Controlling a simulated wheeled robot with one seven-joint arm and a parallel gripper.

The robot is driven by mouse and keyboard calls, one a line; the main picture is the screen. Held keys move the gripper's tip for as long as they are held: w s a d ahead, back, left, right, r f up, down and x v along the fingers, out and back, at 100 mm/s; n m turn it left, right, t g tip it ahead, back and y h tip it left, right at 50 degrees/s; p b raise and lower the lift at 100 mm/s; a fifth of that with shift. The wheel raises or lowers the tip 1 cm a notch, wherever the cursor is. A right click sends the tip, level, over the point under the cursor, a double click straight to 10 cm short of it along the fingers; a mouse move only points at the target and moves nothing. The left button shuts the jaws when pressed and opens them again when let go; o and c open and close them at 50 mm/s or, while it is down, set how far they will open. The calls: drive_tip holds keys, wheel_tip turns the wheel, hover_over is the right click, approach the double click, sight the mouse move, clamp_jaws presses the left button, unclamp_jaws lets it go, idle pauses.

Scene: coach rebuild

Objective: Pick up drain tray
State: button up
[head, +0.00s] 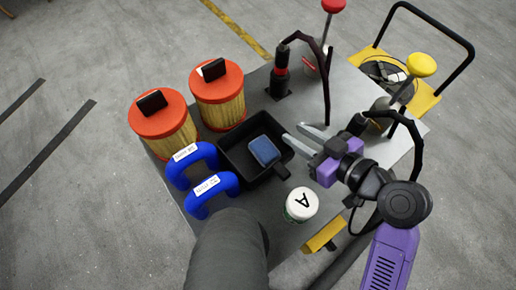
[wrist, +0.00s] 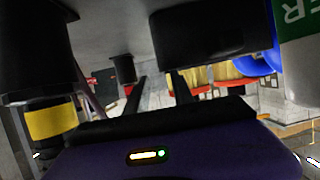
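The drain tray (head: 233,164) is a black, square, shallow tray with a short handle at its lower right, standing on the grey table in the head view. A blue pad (head: 264,150) lies inside it. My gripper (head: 290,132) is open and empty, its two grey fingers pointing left at the tray's upper right edge. Whether a fingertip touches the rim I cannot tell. The wrist view appears upside down; a black block shape, likely the tray (wrist: 197,32), hangs beyond the parted fingers (wrist: 157,78).
Two orange-capped filters (head: 217,84) and two blue hoses (head: 212,192) stand left of the tray. A white-lidded jar (head: 301,204) stands below the handle. A red-and-black tool (head: 280,76) and a dark curved bar (head: 325,80) rise above my gripper.

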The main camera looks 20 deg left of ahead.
sight(282, 127)
drive_tip(key=shift+p+x, duration=0.5)
drive_tip(key=shift+x, duration=2.35)
drive_tip(key=shift+s+a, duration=0.1)
drive_tip(key=shift+s, duration=0.15)
clamp_jaws()
